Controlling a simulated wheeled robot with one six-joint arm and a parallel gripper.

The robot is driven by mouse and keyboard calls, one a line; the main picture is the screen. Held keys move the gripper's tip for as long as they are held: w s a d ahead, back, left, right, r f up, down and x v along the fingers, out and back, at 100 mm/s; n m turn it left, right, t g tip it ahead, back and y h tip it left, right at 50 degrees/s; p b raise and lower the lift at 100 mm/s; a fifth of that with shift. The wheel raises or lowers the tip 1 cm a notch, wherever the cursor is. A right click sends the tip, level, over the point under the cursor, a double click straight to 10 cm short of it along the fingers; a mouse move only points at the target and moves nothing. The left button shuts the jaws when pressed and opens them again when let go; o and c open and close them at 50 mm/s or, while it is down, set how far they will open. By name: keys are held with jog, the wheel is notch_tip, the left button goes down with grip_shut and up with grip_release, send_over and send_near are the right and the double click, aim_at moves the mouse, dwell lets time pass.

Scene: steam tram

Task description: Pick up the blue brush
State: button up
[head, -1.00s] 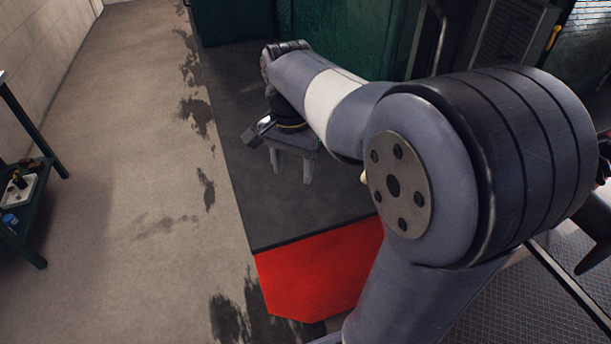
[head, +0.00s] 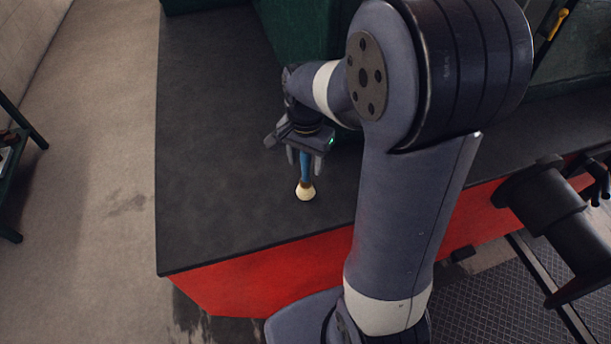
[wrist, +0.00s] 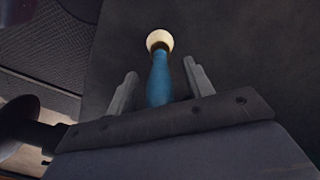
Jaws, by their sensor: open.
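The blue brush (head: 305,172) is on the dark top of the red-sided tram platform, with its pale round head (head: 305,191) toward the front edge. My gripper (head: 298,160) is over its blue handle, and its upper end is hidden under the gripper. In the wrist view the blue handle (wrist: 160,80) lies between the two grey fingers of my gripper (wrist: 158,78), with a gap on each side. The pale head shows beyond the fingertips. The fingers are apart and not closed on the handle.
The dark platform top (head: 220,200) is clear around the brush. Its red front face (head: 260,275) drops to the floor. A green tank or cabinet (head: 295,35) stands behind the gripper. A dark cylindrical fitting (head: 560,215) juts out at the right.

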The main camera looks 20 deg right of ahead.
grip_shut()
dwell(0.5)
